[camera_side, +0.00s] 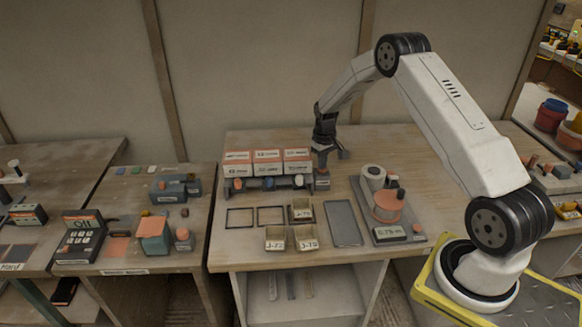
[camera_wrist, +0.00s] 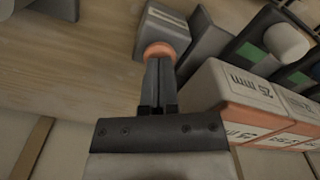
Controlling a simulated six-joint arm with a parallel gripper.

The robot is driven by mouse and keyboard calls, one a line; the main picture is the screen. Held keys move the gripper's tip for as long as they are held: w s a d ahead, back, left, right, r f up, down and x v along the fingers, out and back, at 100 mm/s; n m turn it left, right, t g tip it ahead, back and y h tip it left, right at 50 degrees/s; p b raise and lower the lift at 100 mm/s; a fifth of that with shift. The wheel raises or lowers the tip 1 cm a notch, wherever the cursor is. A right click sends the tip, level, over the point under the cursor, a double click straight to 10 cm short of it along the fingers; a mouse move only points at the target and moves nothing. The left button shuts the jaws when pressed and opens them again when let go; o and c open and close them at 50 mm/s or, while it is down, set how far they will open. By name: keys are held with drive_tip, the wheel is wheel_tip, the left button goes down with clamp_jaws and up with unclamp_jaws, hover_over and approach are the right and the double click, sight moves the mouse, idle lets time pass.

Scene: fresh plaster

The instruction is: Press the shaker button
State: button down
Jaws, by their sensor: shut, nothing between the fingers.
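A small grey box (camera_wrist: 165,30) with a pale label carries a round orange button (camera_wrist: 158,49) in the wrist view. My gripper (camera_wrist: 159,62) is shut and empty, its fingertips at the button and covering part of it. I cannot tell whether they touch or press it. In the side view my gripper (camera_side: 325,160) points down at the back of the table, just right of the labelled boxes. The small grey box (camera_side: 322,183) sits below it there, with its button not clear to see.
Orange-and-white boxes (camera_side: 268,162) stand close on the left in a row, with grey units in front; they also show in the wrist view (camera_wrist: 245,105). A device with an orange disc (camera_side: 388,207) stands to the right. Small trays (camera_side: 301,211) and a grey plate (camera_side: 343,223) lie in front.

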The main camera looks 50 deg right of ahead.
drive_tip(key=shift+r, duration=1.5)
drive_tip(key=shift+r, duration=0.1)
wheel_tip(320, 180, up, 6)
drive_tip(key=shift+f, duration=0.1)
idle(0.7)
